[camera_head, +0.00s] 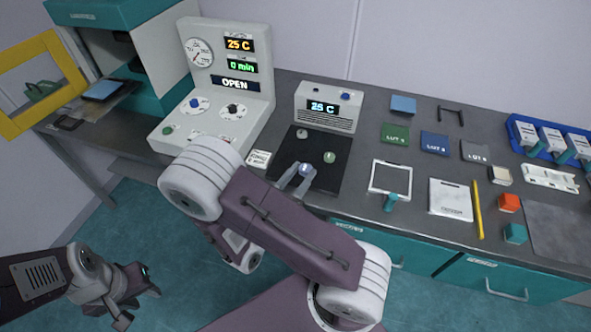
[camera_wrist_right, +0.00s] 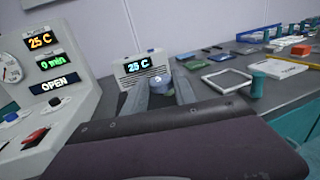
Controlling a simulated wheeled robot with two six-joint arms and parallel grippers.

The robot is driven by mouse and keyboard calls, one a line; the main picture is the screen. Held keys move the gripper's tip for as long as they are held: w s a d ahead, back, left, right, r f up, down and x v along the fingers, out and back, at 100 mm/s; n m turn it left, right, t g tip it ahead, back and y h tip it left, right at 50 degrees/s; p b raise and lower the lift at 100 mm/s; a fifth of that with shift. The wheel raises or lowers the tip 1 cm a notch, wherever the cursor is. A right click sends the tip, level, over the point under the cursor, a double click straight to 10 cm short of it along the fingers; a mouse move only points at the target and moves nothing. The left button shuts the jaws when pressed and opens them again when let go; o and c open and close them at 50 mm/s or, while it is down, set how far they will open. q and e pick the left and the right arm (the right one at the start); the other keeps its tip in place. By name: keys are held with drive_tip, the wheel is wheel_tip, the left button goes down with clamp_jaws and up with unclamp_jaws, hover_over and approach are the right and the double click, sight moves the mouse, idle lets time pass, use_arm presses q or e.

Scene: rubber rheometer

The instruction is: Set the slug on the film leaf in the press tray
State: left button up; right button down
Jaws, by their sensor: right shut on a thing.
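A small round blue-grey slug (camera_head: 306,170) is between the fingertips of my right gripper (camera_head: 298,178), above the front part of a black mat. It also shows between the fingers in the right wrist view (camera_wrist_right: 160,84). The press tray (camera_head: 108,98) sits out of the teal press at the far left, with a blue sheet (camera_head: 103,89), apparently the film leaf, on it. My right gripper is well to the right of the tray. My left gripper (camera_head: 140,308) is low at the bottom left, empty and open, away from the bench.
A yellow frame (camera_head: 62,58) stands left of the press tray. A console reading OPEN (camera_head: 236,86) stands between the tray and the black mat (camera_head: 330,184). Two other small round pieces, grey (camera_head: 302,133) and green (camera_head: 329,157), lie on the mat. A 25 C unit (camera_head: 326,108) stands behind it.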

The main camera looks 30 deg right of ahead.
drive_tip(key=w+a+f+n+t+y, duration=0.1)
drive_tip(key=w+a+f+n+t, duration=0.1)
drive_tip(key=a+f, duration=0.6)
wheel_tip(320, 180, down, 3)
drive_tip(key=shift+w+f+t+y, duration=0.2)
drive_tip(key=shift+w+t+y, duration=0.1)
drive_tip(key=shift+w, duration=0.05)
